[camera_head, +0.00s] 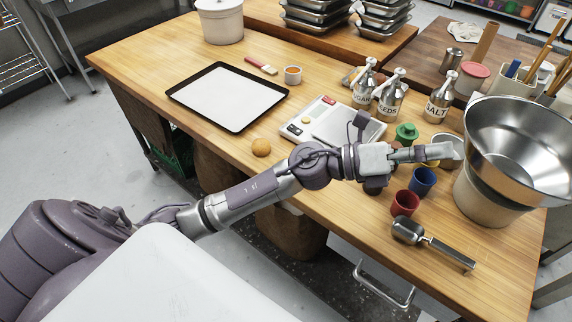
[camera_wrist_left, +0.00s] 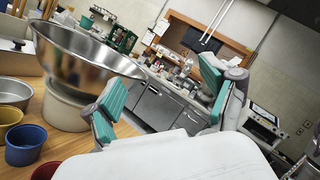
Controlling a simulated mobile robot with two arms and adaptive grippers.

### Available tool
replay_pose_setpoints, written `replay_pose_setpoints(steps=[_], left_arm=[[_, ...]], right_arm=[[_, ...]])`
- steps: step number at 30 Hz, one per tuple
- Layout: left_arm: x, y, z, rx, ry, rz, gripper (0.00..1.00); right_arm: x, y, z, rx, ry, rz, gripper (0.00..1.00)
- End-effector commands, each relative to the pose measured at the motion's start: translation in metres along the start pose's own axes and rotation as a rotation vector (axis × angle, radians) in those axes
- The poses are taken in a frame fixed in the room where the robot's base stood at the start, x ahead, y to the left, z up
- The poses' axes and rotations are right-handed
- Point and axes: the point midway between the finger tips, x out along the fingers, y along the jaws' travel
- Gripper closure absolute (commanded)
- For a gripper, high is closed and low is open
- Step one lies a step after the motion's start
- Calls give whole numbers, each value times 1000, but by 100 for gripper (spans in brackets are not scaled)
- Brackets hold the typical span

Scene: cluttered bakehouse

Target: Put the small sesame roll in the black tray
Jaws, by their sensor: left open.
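The small sesame roll (camera_head: 261,147), round and golden brown, sits on the wooden table near its front edge, left of the kitchen scale. The black tray (camera_head: 184,103) lies flat behind and left of the roll, with a pale sheet inside it and nothing on top. My left gripper (camera_head: 446,152) is well to the right of the roll, above the table beside the steel bowl. In the left wrist view, my left gripper's teal-padded fingers (camera_wrist_left: 160,98) are wide apart with nothing between them. Neither roll nor tray shows in that view. My right gripper is not in view.
The scale (camera_head: 305,124) and shakers stand between gripper and tray. A large steel bowl (camera_head: 519,145) rests on a pale container at right. Red (camera_head: 404,203) and blue (camera_head: 422,182) cups and a metal scoop (camera_head: 408,231) are below my arm. A brush (camera_head: 261,66) lies behind the tray.

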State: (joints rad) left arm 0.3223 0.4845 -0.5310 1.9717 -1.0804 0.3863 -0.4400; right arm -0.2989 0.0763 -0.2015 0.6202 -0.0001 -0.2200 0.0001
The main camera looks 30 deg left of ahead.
Motion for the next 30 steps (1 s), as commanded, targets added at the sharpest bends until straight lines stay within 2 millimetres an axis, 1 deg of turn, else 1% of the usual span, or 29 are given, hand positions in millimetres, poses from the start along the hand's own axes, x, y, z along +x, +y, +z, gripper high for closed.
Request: replay_pose_setpoints(steps=[1, 2, 3, 4, 5, 6, 7, 8, 9, 10, 11, 12, 15, 18, 21, 23, 25, 30], left_arm=[[4, 3, -16, 166, 179, -13, 15], [2, 7, -27, 258, 288, -17, 15], [-5, 17, -40, 374, 437, -15, 15], [-13, 27, -47, 455, 550, -7, 15], [-23, 39, -52, 534, 664, 5, 15], [-41, 56, -54, 628, 818, 31, 15], [-56, 70, -52, 692, 934, 56, 15], [-74, 83, -46, 747, 1049, 86, 15], [-99, 99, -34, 807, 1200, 133, 15], [-118, 110, -24, 841, 1308, 171, 15], [-138, 118, -10, 866, 1408, 214, 15], [-162, 125, 9, 885, 1533, 271, 15], [-214, 130, 54, 881, 1780, 403, 15], [-248, 124, 86, 844, 1931, 499, 15], [-265, 121, 99, 813, 2000, 545, 15], [-270, 123, 98, 805, 2014, 554, 15], [-275, 130, 92, 801, 2018, 552, 15], [-288, 155, 72, 802, 2014, 550, 15]], right_arm=[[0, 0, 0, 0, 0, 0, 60], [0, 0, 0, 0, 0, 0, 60], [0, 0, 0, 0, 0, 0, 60], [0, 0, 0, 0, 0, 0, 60], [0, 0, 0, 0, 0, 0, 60], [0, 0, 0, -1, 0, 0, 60], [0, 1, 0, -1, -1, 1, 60], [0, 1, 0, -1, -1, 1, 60], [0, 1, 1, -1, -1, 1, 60], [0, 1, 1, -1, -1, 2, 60], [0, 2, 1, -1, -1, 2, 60], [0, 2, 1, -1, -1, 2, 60], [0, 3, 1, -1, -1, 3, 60], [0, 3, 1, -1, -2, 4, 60], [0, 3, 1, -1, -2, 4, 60], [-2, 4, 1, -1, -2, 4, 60], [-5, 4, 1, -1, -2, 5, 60], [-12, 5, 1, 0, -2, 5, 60]])
